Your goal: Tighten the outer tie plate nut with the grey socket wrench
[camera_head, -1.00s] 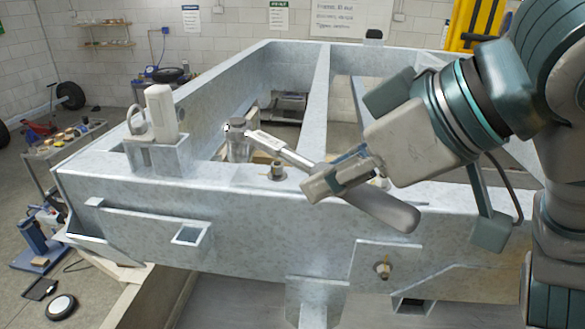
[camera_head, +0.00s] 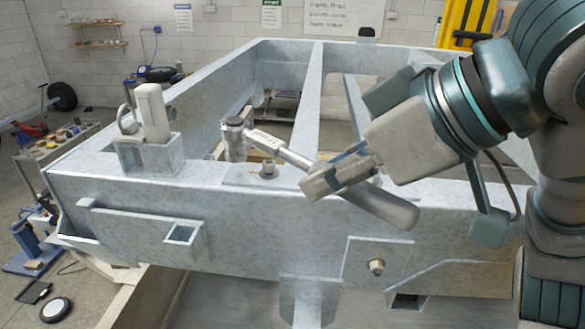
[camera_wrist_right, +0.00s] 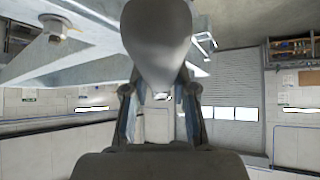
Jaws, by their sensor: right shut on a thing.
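The grey socket wrench (camera_head: 283,151) is held by my right gripper (camera_head: 340,176) above the front beam. Its head and socket (camera_head: 236,146) hang at the left, with the socket pointing down. Its thick handle (camera_head: 393,207) slants down to the right and fills the middle of the right wrist view (camera_wrist_right: 157,40). One nut on a stud (camera_head: 268,168) stands on a flat plate on the beam's top, right of the socket and apart from it. Another nut (camera_head: 376,266) is on a plate on the beam's front face. I cannot tell which is the outer one. My left gripper is not in view.
The galvanized trailer frame (camera_head: 130,201) spans the middle, with open gaps between its beams. An upright hitch-like part (camera_head: 153,118) stands on its left corner. A cart (camera_head: 55,145) with small items and tools on the floor are at the left.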

